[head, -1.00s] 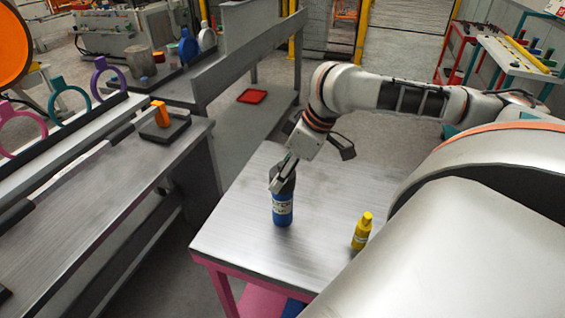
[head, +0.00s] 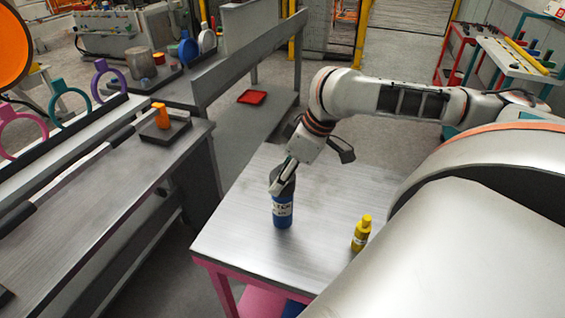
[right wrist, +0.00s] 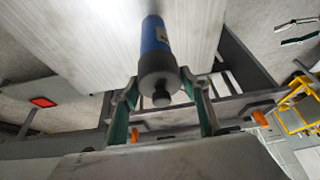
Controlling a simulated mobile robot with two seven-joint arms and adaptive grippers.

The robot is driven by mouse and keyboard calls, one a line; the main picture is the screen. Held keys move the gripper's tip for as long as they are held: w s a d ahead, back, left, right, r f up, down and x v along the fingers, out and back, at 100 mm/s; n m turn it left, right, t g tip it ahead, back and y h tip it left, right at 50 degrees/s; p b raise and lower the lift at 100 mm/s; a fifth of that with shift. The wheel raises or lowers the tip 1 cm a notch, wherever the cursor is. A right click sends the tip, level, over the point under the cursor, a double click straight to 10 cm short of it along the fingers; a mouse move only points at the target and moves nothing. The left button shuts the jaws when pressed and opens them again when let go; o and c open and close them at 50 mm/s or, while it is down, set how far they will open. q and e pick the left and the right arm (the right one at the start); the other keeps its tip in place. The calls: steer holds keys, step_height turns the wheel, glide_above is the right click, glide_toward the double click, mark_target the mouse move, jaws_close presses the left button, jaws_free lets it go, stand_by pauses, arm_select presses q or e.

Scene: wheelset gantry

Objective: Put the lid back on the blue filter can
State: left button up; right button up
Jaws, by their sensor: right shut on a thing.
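The blue filter can (head: 283,218) stands upright near the middle of the grey table, with a pale label on its side. My right gripper (head: 282,180) is directly over the can, pointing down. In the right wrist view, the dark grey lid (right wrist: 158,82) with a round knob is between the fingers (right wrist: 160,86), and my right gripper is shut on it. The lid lies against the top end of the can there, and I see no gap between them. In the head view the fingers largely hide the lid. My left gripper is not in view.
A small yellow bottle (head: 361,236) stands on the table (head: 235,226) to the right of the can. A red tray (head: 252,97) lies on a grey bench behind. A long bench with coloured rings is on the left. The table around the can is mostly clear.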

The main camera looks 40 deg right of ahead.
steer(key=o, duration=1.1)
steer(key=o, duration=0.5)
steer(key=shift+r, duration=3.5)
